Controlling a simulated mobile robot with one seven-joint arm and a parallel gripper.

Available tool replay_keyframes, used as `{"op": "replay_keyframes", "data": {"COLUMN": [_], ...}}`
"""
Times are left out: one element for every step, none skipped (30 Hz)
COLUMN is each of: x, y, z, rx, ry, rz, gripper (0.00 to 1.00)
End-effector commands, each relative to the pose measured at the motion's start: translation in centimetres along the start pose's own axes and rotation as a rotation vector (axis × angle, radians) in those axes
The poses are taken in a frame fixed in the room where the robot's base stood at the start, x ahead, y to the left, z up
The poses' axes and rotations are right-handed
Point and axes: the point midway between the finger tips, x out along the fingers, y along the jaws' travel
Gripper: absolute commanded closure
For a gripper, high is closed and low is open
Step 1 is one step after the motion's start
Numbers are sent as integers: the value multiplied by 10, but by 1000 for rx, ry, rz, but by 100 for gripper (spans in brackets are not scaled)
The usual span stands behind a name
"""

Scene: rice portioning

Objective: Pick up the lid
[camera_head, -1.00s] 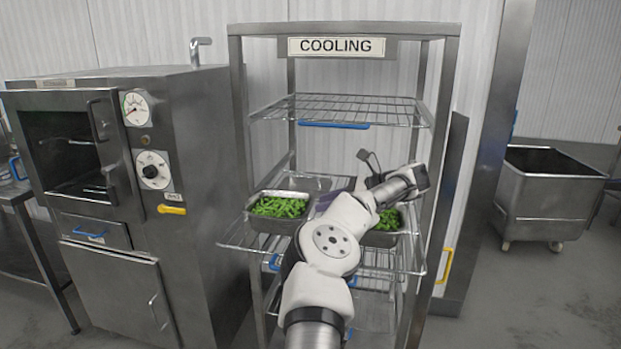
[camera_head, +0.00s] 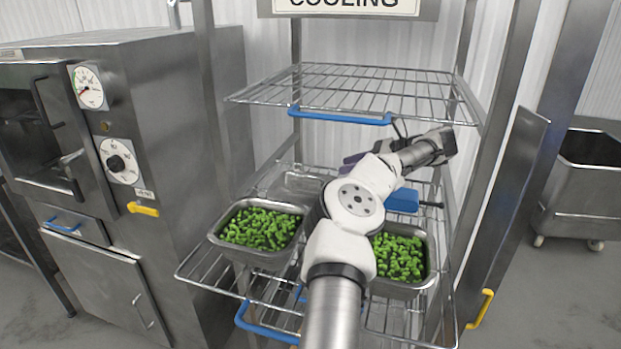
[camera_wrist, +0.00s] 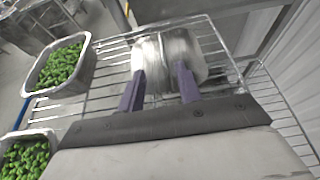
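A shiny steel piece, seemingly the lid (camera_wrist: 187,48), lies on the wire shelf just beyond my fingertips in the wrist view. In the head view it seems to be the steel piece (camera_head: 300,183) at the back of the middle shelf, partly hidden by the tray in front and my arm. My gripper (camera_wrist: 160,85) has purple fingers spread apart, one on each side of the lid's narrow middle strip. Whether the fingers touch it cannot be told. In the head view my gripper (camera_head: 350,164) is mostly hidden behind my wrist.
Two steel trays of green vegetables, left (camera_head: 228,222) and right (camera_head: 430,265), stand on the middle shelf (camera_head: 200,265). The upper wire shelf (camera_head: 350,85) is close above my wrist. A blue object (camera_head: 402,200) is behind my arm. Rack posts flank the shelves.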

Motion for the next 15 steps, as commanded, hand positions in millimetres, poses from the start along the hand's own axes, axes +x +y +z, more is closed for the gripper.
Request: {"op": "replay_keyframes", "data": {"x": [1, 2, 6, 9, 14, 22, 28, 34, 42, 48, 54, 61, 65, 69, 74], "y": [0, 0, 0, 0, 0, 0, 0, 1, 0, 0, 0, 1, 0, 0, 0], "z": [0, 0, 0, 0, 0, 0, 0, 0, 0, 0, 0, 0, 2, 3, 3], "rx": [0, 1, 1, 1, 2, 2, 2, 2, 3, 2, 3, 1, 1, 1, 0], "ry": [0, 1, 1, 1, 2, 3, 3, 5, 4, 3, 4, 3, 0, -1, -2], "rz": [0, 1, 1, 2, 3, 4, 4, 5, 4, 4, 4, 4, 2, 2, 1], "gripper": [66, 66, 66, 66, 66, 66, 66, 66, 66, 66, 66, 66, 66, 66, 66]}}
